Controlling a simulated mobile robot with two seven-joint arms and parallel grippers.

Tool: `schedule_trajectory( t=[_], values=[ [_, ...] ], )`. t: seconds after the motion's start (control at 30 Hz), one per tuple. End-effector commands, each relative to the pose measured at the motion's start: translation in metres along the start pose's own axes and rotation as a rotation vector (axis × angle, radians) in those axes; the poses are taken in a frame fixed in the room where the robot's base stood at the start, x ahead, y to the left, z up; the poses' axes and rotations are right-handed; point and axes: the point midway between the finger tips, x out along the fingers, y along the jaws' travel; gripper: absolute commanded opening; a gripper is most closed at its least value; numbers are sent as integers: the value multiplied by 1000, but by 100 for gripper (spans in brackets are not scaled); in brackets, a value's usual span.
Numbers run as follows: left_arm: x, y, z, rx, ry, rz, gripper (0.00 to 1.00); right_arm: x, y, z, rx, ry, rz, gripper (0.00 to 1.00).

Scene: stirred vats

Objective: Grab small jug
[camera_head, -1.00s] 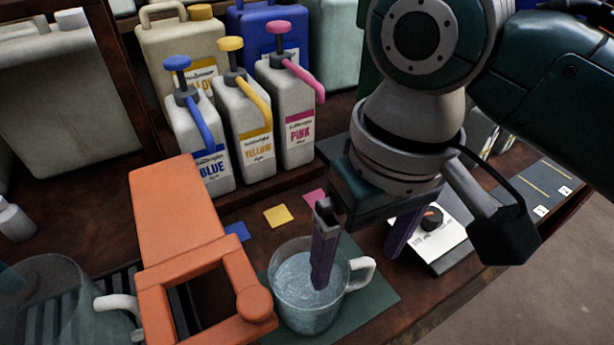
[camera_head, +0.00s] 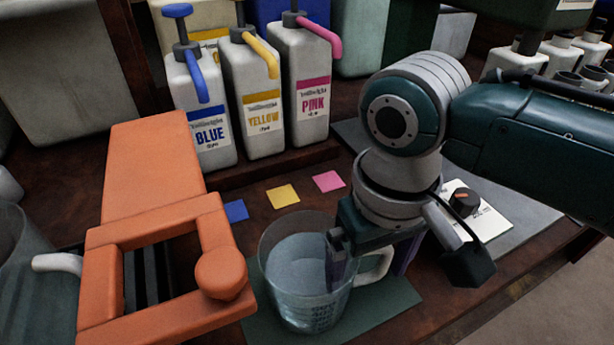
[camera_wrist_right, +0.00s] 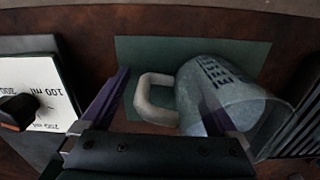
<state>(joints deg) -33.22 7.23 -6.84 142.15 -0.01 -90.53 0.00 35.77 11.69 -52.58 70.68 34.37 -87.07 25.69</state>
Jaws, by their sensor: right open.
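The small jug (camera_head: 300,285) is clear, holds pale bluish liquid and stands upright on a green mat (camera_head: 385,310). Its white handle (camera_head: 378,268) points right. My right gripper (camera_head: 370,262) is open and low over the jug's handle side, one finger at the near rim side and the other beyond the handle. In the right wrist view the handle (camera_wrist_right: 150,98) lies between the two open fingers (camera_wrist_right: 160,105), and the right finger overlaps the jug (camera_wrist_right: 235,100). I cannot tell if that finger is inside the wall. My left gripper is not in view.
An orange frame (camera_head: 155,180) with a round knob stands close left of the jug. Blue, yellow and pink pump bottles (camera_head: 255,100) stand behind, with coloured squares (camera_head: 283,196) before them. A dial scale (camera_head: 478,213) is at right. Another jug (camera_head: 25,285) is at far left.

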Motion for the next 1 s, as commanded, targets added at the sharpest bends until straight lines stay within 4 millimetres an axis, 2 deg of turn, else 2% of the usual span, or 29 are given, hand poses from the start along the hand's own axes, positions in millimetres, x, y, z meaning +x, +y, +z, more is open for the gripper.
schedule_trajectory(
  t=[0.27,1.0],
  values=[
    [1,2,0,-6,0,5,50,4,0,0,-1,0,0,95],
    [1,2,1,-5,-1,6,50,4,2,1,0,-2,5,12]
  ],
)
